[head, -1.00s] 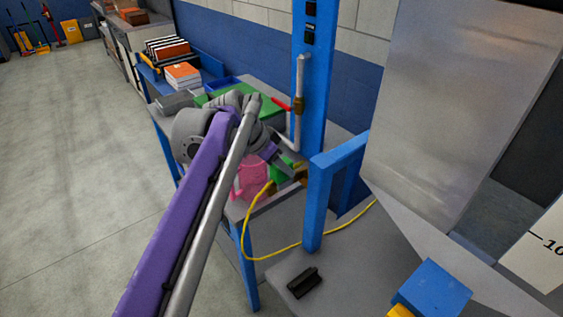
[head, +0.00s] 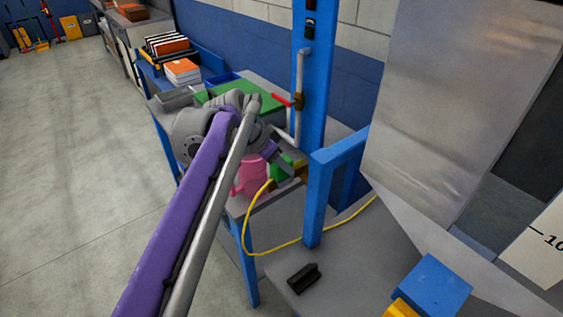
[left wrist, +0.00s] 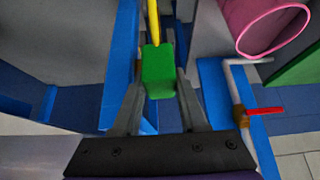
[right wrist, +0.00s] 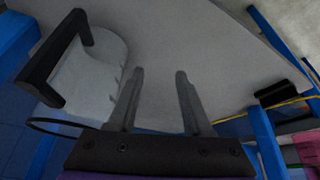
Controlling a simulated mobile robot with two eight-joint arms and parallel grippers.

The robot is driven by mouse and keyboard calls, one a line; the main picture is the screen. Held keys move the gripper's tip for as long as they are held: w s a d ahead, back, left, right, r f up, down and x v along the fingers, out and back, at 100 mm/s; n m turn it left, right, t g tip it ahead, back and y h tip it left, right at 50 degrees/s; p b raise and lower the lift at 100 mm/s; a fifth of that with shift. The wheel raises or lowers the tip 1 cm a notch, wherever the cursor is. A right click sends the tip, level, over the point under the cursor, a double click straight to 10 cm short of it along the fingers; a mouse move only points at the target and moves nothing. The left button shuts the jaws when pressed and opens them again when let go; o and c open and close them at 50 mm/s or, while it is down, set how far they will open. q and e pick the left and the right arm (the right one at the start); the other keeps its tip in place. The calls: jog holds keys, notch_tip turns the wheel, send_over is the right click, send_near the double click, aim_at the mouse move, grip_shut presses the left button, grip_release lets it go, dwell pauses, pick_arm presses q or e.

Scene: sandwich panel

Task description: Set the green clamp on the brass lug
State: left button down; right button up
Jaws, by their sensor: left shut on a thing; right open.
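The green clamp (head: 281,167) is between the fingers of my left gripper (left wrist: 159,90), which is shut on it. In the left wrist view the clamp shows as a green block (left wrist: 158,70) with a yellow cable (left wrist: 153,22) leading away from it. A small brass-coloured piece, seemingly the brass lug (head: 301,172), shows just right of the clamp in the head view, by the blue post. I cannot tell whether they touch. My right gripper (right wrist: 159,78) is open and empty above a grey surface.
A pink jug (head: 250,178) stands close left of the clamp. A pipe with a red-handled valve (head: 281,99) runs up the blue post (head: 314,80). The yellow cable loops below the clamp. A black block (head: 303,278) lies on the grey surface in front.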

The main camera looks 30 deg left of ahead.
pick_arm(q)
jog(key=shift+c, duration=1.8)
grip_release()
jog(key=shift+f, duration=0.1)
jog(key=p+v, duration=0.2)
jog(key=v, duration=0.9)
jog(key=s+d+f+n+y+p, duration=0.1)
jog(key=s+d+f+n+p, duration=0.1)
jog(key=s+d+f, duration=0.4)
jog(key=s+d+f+n+y+p, duration=0.1)
jog(key=s+d+f+p, duration=0.3)
jog(key=s+f, duration=0.5)
notch_tip(320, 180, down, 6)
jog(key=d+n, duration=0.1)
jog(key=d, duration=0.1)
jog(key=shift+s+d+r+g+y, duration=0.2)
jog(key=shift+s+d+g+y, duration=0.1)
jog(key=shift+s+d, duration=0.1)
